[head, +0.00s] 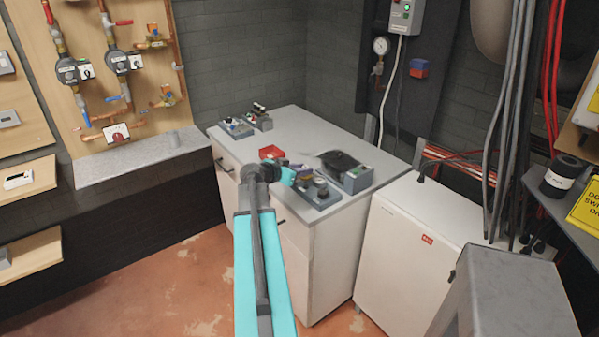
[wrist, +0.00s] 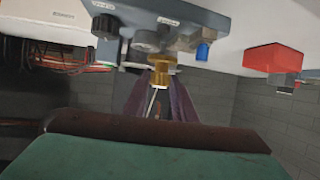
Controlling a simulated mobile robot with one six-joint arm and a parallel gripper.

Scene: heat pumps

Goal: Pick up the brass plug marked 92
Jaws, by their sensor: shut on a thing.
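A brass plug (wrist: 161,72) shows in the wrist view at the tips of my gripper (wrist: 161,82), which is shut on it. The plug is close to the grey control box (wrist: 185,20) with a dark knob and a blue part; I cannot tell whether they touch. No number is readable on the plug. In the head view my gripper (head: 288,176) is over the front of the white cabinet top, beside the grey control box (head: 318,193). The plug and fingertips are hidden there by my arm.
On the cabinet top (head: 287,127) are a red box (head: 271,152), a black round object (head: 341,160), another grey box (head: 357,180) and small devices at the back left (head: 237,128). A white unit (head: 410,250) stands at the right. The cabinet's back middle is clear.

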